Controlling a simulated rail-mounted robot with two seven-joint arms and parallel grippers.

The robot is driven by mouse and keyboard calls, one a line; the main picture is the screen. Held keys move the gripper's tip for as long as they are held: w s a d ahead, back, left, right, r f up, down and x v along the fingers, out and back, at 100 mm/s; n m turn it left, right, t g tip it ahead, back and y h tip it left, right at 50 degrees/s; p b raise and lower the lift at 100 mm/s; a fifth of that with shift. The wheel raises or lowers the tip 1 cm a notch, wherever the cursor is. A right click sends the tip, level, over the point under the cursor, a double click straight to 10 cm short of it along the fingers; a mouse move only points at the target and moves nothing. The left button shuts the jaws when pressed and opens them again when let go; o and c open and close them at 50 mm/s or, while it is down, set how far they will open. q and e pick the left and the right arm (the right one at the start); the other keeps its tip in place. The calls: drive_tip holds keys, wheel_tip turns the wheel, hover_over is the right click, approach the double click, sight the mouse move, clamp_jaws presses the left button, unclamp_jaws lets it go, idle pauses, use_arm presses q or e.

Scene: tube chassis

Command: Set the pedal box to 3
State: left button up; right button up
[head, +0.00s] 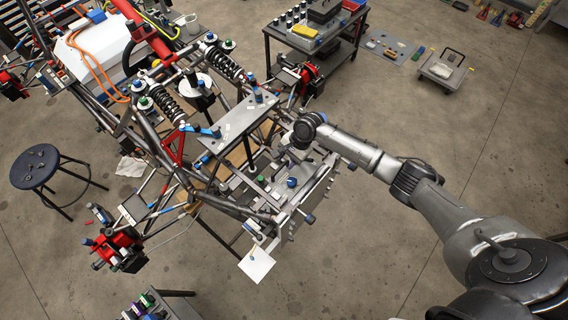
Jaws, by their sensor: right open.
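The pedal box (284,196) is the grey metal assembly at the front end of the tube chassis, with a blue-topped knob or fitting on it. Its setting marks are too small to read. My right arm reaches in from the right, and its wrist is over the far side of the pedal box. My right gripper (291,147) is small and dark against the metal parts there; it is open, and I cannot tell whether it touches anything. My left gripper is not in view.
A flat grey plate (238,121) lies across the tubes left of my right wrist. A white tag (256,264) hangs at the chassis front. A tool cart (316,45) stands behind, a round stool (35,166) at left. Floor on the right is clear around my arm.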

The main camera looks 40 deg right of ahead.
drive_tip(key=v, duration=1)
drive_tip(key=shift+r+b, duration=0.15)
drive_tip(key=shift+b, duration=0.25)
drive_tip(key=shift+d, duration=0.1)
